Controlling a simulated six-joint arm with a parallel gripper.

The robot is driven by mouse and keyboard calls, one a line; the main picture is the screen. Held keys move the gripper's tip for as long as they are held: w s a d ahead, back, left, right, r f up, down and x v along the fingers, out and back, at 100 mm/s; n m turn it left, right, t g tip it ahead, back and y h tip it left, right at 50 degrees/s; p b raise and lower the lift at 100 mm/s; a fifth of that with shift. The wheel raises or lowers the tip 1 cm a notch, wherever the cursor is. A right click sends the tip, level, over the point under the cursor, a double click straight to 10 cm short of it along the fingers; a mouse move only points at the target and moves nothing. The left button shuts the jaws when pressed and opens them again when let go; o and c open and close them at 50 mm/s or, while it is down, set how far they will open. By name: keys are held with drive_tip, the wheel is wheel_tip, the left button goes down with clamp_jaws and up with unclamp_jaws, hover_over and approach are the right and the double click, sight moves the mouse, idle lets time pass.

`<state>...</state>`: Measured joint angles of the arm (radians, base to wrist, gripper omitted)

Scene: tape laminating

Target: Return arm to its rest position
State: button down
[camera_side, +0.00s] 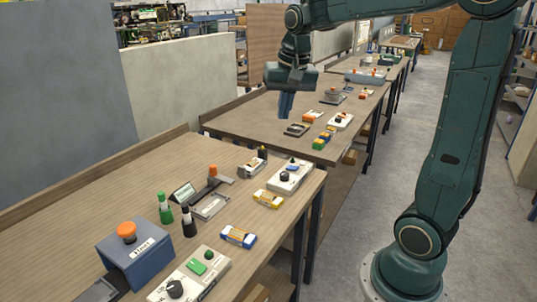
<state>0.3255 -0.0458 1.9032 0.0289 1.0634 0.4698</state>
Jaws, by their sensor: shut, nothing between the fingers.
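My gripper (285,106) hangs from the dark green arm at the upper middle of the side view. Its fingers point down and are shut with nothing between them. In the picture it lies over the left part of the second table (245,119), beyond the far end of the near table. It appears to be in the air, apart from the objects on the tables. The arm reaches in from its round base on the floor at the right.
The near table (100,213) carries a blue box with an orange button (127,232), a white control box (188,280), a second control box (290,175) and several small items. Similar items stand on the second table. A grey wall (190,85) runs behind. Floor is clear between tables and base.

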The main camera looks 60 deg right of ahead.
drive_tip(key=s+a+f+n+t, duration=0.1)
drive_tip(key=s+a+n, duration=0.3)
drive_tip(key=s+a, duration=0.2)
drive_tip(key=s+a+f+n+t+y, duration=0.1)
drive_tip(key=s+a+n, duration=0.4)
drive_tip(key=s, duration=0.5)
drive_tip(key=shift+s+a+f+t, duration=0.3)
drive_tip(key=shift+a+f+t, duration=0.1)
drive_tip(key=shift+a+t, duration=0.2)
